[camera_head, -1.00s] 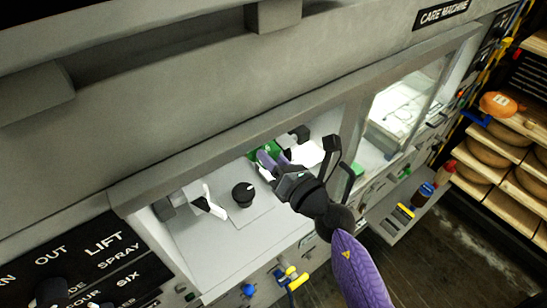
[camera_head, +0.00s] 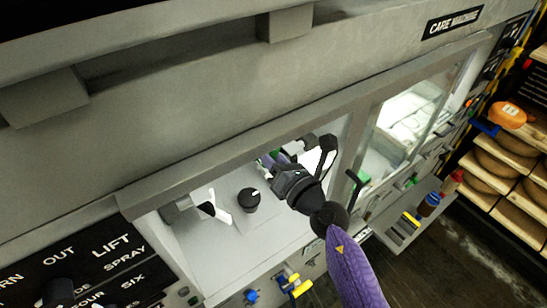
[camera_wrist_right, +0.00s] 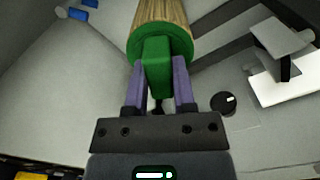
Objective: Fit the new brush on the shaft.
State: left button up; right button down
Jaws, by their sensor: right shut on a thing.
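My right gripper (camera_wrist_right: 158,85) is shut on the green end piece of a brush (camera_wrist_right: 162,18) in the right wrist view. A purple finger lies on each side of the green tab. The brush is a tan, bristle-like cylinder with a green end cap, and its far end is cut off by the frame. In the head view my right arm reaches into the left bay of the machine. I cannot make out the shaft clearly. My left gripper is not in view.
A black knob (camera_head: 249,200) stands on the bay floor, left of my gripper. Left of it is a grey bracket with a white plate (camera_head: 219,208). The bay's upper frame (camera_head: 230,150) overhangs close by. Shelves with cheese wheels (camera_head: 497,163) stand at right.

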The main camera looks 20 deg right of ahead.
jog(key=shift+x, duration=1.75)
jog(key=shift+c, duration=1.8)
grip_release()
jog(key=shift+s, duration=0.1)
jog(key=v, duration=0.9)
jog(key=shift+s+d, duration=0.15)
jog(key=shift+s, duration=0.15)
